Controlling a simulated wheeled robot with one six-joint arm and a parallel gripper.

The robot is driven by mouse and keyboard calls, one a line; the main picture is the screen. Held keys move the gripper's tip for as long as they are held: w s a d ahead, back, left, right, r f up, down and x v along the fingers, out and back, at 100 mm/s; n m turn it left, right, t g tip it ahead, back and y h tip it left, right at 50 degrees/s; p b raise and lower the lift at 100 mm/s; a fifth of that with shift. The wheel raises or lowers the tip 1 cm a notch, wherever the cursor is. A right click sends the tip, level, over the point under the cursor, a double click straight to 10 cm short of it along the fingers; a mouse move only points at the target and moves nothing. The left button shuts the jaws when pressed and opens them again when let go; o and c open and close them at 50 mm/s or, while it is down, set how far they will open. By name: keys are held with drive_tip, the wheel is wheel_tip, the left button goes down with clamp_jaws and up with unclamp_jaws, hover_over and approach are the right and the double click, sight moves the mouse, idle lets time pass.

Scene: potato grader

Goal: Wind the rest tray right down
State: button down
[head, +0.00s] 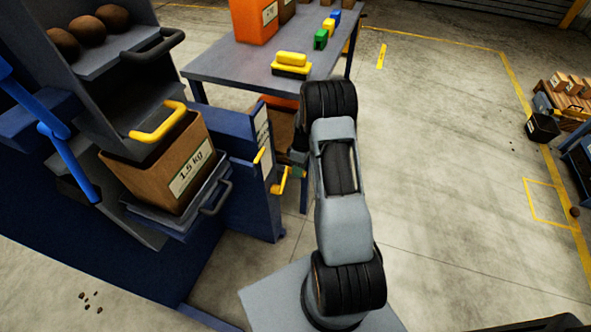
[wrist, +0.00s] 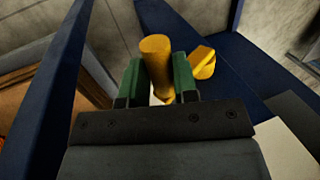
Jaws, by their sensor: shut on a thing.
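The rest tray (head: 152,218) is a dark grey platform with a dark front handle, on the left in the head view. A brown box (head: 160,165) labelled 1.5 kg stands on it. A yellow crank (head: 283,180) sticks out from the blue side panel to the right of the tray. In the wrist view my gripper (wrist: 158,88) has its green fingers shut on the crank's yellow grip (wrist: 156,55). Another yellow part (wrist: 202,63) lies just right of the fingers. In the head view my arm partly hides the gripper.
Above the box is a chute with a yellow handle (head: 158,122), and a shelf with brown potatoes (head: 90,31). Behind my arm a blue-grey table (head: 225,68) carries an orange bin and coloured blocks. The floor (head: 440,150) to the right is open.

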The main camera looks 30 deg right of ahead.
drive_tip(key=shift+w+d+f+b, duration=0.4)
drive_tip(key=shift+d+f, duration=0.1)
drive_tip(key=shift+f, duration=0.2)
drive_tip(key=shift+w, duration=0.1)
drive_tip(key=c, duration=0.9)
unclamp_jaws()
drive_tip(key=shift+a, duration=0.1)
drive_tip(key=s+a+r+p, duration=0.1)
drive_tip(key=s+r, duration=0.3)
drive_tip(key=s+a+r+p, duration=0.1)
drive_tip(key=s+r, duration=0.3)
drive_tip(key=s, duration=0.1)
drive_tip(key=s+a+r+p, duration=0.2)
drive_tip(key=s+r, duration=0.2)
drive_tip(key=r, duration=0.1)
drive_tip(key=shift+s, duration=0.25)
